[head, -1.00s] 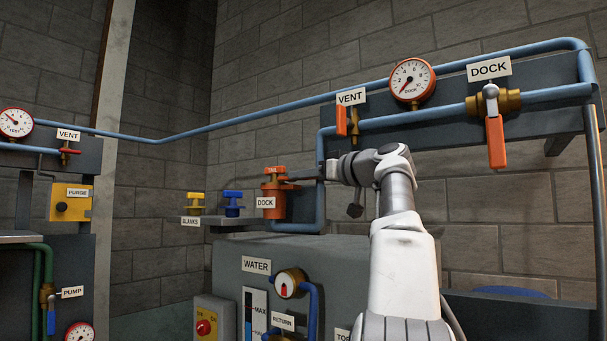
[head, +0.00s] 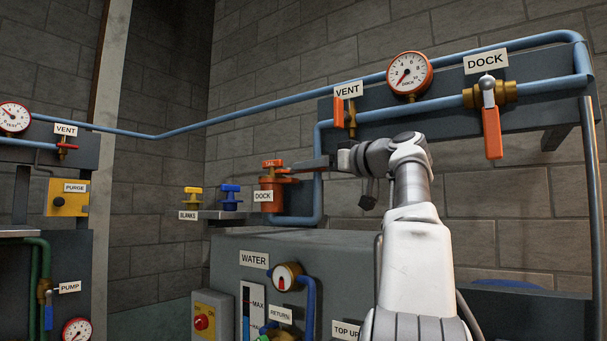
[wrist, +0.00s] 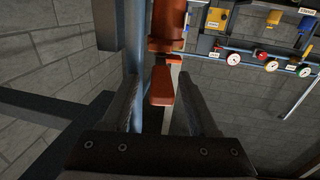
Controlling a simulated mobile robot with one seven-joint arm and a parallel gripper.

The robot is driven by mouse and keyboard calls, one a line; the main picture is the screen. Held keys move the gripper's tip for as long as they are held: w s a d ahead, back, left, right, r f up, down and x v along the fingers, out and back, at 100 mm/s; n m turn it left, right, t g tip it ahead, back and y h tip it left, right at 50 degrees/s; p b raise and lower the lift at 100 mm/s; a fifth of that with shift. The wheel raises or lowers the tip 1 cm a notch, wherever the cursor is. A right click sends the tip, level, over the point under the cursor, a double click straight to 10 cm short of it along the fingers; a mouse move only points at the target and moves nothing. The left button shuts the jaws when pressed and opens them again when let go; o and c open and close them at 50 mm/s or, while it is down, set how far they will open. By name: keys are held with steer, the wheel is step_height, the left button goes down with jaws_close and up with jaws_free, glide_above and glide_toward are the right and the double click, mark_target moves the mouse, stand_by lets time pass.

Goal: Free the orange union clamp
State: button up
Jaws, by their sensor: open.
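My gripper (head: 300,165) reaches in from the right at about the lever's height. In the wrist view my gripper (wrist: 161,80) is open, with the orange lever (wrist: 161,86) in the gap between its dark fingers. Clear space shows on both sides of the lever. The clamp's orange body (wrist: 167,28) is beyond the fingertips. Whether a finger touches anything is unclear.
A yellow blank (head: 192,197) and a blue blank (head: 231,197) sit on the shelf left of the clamp. The blue pipe (head: 318,190) rises close beside my gripper. The orange VENT lever (head: 339,112) and the orange DOCK valve handle (head: 492,133) hang above and right.

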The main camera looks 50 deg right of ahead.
steer(key=s+b, duration=0.1)
steer(key=s, duration=0.7)
steer(key=shift+s+a, duration=0.3)
steer(key=shift+a, duration=0.1)
